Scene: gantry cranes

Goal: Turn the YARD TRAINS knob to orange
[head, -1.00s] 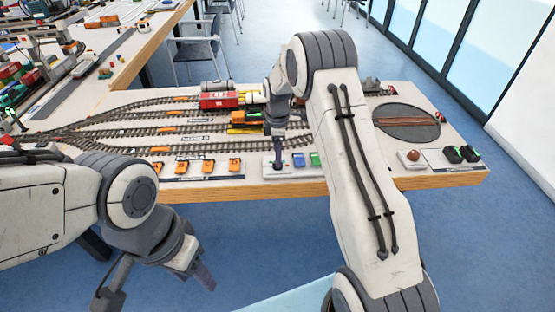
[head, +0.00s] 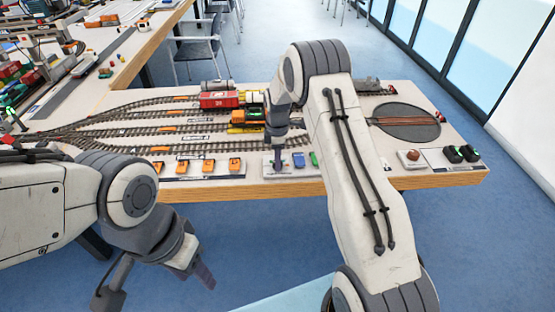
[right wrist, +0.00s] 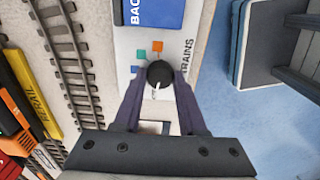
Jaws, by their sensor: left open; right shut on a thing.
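The YARD TRAINS knob (right wrist: 160,74) is round and black with a pale line on it. In the right wrist view it sits between the dark fingers of my right gripper (right wrist: 158,82), which is shut on it. The pale line points toward the bottom of the picture. In the head view my right gripper (head: 279,164) reaches down to the panel at the table's front edge and hides the knob. My left gripper (head: 155,289) is open and empty, low in front of the table.
Several orange switches (head: 208,167) line the front edge to the left. Tracks and a red wagon (head: 219,100) lie behind. A round turntable (head: 420,124) is at the right.

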